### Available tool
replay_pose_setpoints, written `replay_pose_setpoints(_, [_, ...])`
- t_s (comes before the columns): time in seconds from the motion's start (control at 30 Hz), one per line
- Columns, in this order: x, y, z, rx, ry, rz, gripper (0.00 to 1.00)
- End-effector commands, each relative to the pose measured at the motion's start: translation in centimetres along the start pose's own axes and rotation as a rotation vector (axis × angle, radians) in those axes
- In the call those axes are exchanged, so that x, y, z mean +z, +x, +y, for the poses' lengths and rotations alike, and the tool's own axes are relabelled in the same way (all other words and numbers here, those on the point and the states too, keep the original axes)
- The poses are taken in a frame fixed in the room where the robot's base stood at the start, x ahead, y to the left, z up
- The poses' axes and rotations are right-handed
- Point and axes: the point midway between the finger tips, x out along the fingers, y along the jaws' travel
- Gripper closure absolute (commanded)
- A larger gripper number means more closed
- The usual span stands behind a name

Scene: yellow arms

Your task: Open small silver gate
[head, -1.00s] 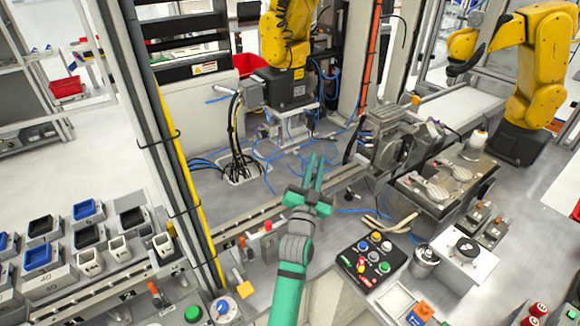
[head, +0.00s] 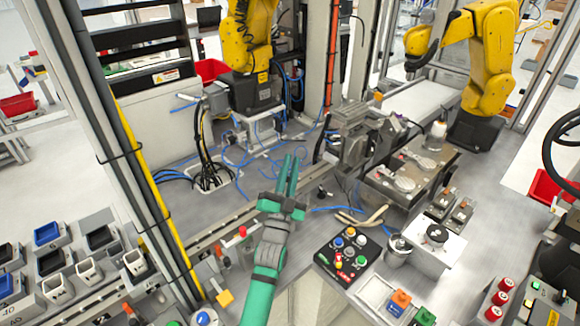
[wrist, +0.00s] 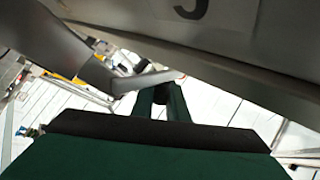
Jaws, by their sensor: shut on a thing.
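My green gripper (head: 291,158) points away from me over the workbench, its two fingers close together. In the wrist view, its fingers (wrist: 160,98) reach up to a thin grey bar (wrist: 147,81) and are shut on it, with a dark part between them. The bar joins a thicker grey metal piece (wrist: 78,62) at the left. A large silver panel (wrist: 225,45) with a dark mark fills the upper right, close above the fingers. I cannot tell which part is the small silver gate, and I cannot make out the bar in the head view.
A yellow robot arm (head: 248,35) stands behind the bench, another (head: 488,60) at the right. A grey metal fixture (head: 358,135) is right of my gripper. A black button box (head: 347,252) and a steel cup (head: 398,250) are nearer. A yellow-edged post (head: 150,185) stands left.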

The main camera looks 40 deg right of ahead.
Motion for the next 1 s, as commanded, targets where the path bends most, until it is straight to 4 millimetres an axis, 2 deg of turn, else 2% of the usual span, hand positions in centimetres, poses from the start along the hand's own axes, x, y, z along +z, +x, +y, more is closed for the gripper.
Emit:
replay_pose_setpoints(0.17, [0.1,-0.1,0.1,0.002,-0.002,-0.003,1.0])
replay_pose_setpoints(0.2, [0.1,-0.1,0.1,0.002,-0.002,-0.003,0.82])
replay_pose_setpoints(0.27, [0.1,-0.1,0.1,0.001,-0.002,-0.003,0.68])
replay_pose_setpoints(0.67, [-0.4,0.3,-0.2,0.001,-0.001,0.0,0.68])
replay_pose_setpoints(0.83, [-2.1,1.5,-1.4,0.001,-0.002,0.001,0.68])
replay_pose_setpoints(1.0, [-5.2,1.0,-3.1,-0.002,-0.002,0.0,0.68])
